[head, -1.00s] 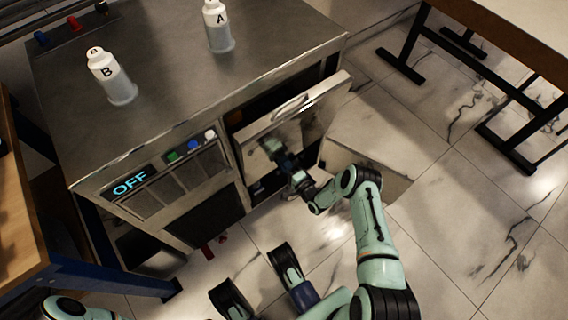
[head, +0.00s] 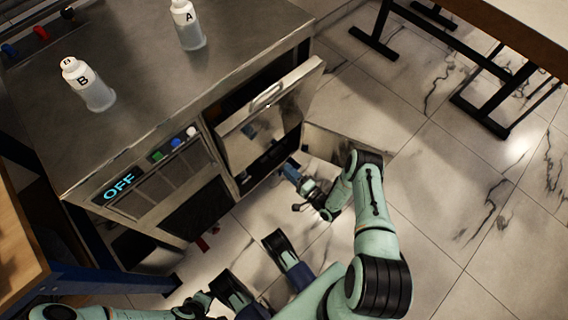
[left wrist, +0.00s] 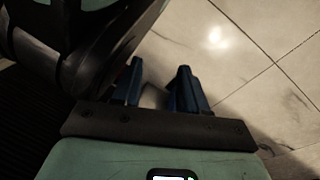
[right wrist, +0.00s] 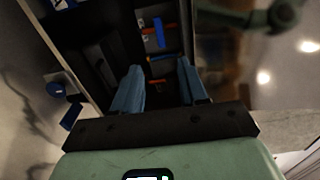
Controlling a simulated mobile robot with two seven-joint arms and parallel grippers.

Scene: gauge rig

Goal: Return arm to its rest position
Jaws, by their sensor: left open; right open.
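My right arm (head: 368,205) reaches forward from the lower right in the head view, bent at the elbow. Its gripper (head: 289,170) is low in front of the open cabinet door, empty and apart from the door. In the right wrist view the right gripper (right wrist: 158,72) has its two blue fingers spread with nothing between them, facing a dark compartment. My left gripper (left wrist: 157,78) is open and empty above the tiled floor in the left wrist view. In the head view the left arm (head: 70,313) shows at the bottom left edge, its fingers not clear.
The steel bench (head: 150,120) carries bottle A (head: 188,28) and bottle B (head: 90,88). Its display (head: 119,187) reads OFF. A table (head: 500,40) stands far right. The floor (head: 440,190) at right is clear.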

